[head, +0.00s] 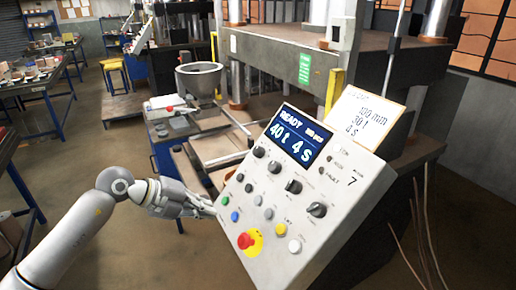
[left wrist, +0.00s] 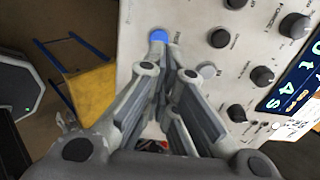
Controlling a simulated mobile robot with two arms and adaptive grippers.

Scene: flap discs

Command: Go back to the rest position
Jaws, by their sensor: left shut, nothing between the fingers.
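My left gripper (head: 208,208) is shut and empty, with its fingertips close to the left edge of the control panel (head: 345,215). I cannot tell whether they touch it. In the left wrist view the shut fingers (left wrist: 170,68) point toward a blue button (left wrist: 158,36), which also shows in the head view (head: 235,216). The tilted panel has a display (head: 293,138) reading READY, 40 t and 4 s, several black knobs, coloured buttons and a red emergency stop (head: 245,240) on yellow. My right gripper is not in view.
A press (head: 310,45) stands behind the panel. A card (head: 366,118) above the panel reads 30 t and 4 s. A grey bowl (head: 199,78) is behind my gripper. Workbenches (head: 40,85) are at far left. Open floor (head: 95,150) lies left of the panel.

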